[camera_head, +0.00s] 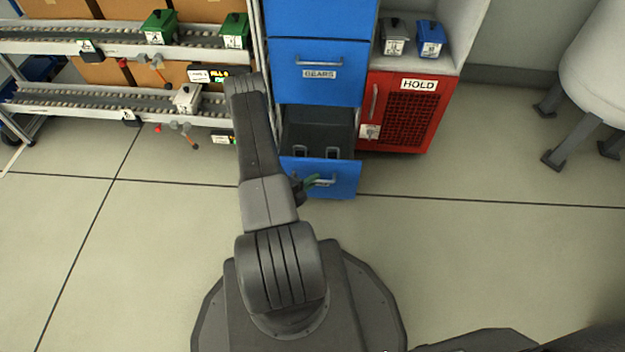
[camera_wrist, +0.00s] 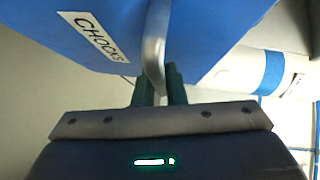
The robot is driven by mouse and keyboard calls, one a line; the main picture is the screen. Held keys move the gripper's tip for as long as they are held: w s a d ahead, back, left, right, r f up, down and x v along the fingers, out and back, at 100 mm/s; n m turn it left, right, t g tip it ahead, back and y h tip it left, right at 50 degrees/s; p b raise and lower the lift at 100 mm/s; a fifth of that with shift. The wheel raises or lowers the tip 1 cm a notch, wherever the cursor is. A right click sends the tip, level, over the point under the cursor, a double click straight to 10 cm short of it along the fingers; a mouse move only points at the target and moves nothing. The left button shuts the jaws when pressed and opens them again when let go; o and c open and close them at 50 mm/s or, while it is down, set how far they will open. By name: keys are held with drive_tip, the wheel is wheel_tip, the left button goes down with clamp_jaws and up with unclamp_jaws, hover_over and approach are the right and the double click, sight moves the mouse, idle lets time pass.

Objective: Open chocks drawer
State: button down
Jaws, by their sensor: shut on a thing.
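The chocks drawer (camera_head: 337,184) is the lowest drawer of the blue cabinet. It stands pulled out, with its dark inside and a few grey pieces showing in the head view. In the wrist view its blue front (camera_wrist: 200,22) carries a CHOCKS label (camera_wrist: 94,37) and a silver handle (camera_wrist: 154,52). My gripper (camera_wrist: 160,82) is shut on that handle, with one dark green finger on each side. In the head view my gripper (camera_head: 311,183) is at the drawer front, partly hidden by my arm.
The GEARS drawer (camera_head: 318,57) above is shut. A roller rack (camera_head: 60,98) stands on the left. The floor in front is clear.

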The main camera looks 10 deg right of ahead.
drive_tip(key=c, duration=1.5)
unclamp_jaws()
drive_tip(key=shift+a, duration=0.1)
drive_tip(key=shift+p+v, duration=1.6)
drive_tip(key=shift+v, duration=5.25)
drive_tip(key=b+x, duration=0.3)
drive_tip(key=x, duration=1)
drive_tip(key=shift+s, duration=0.1)
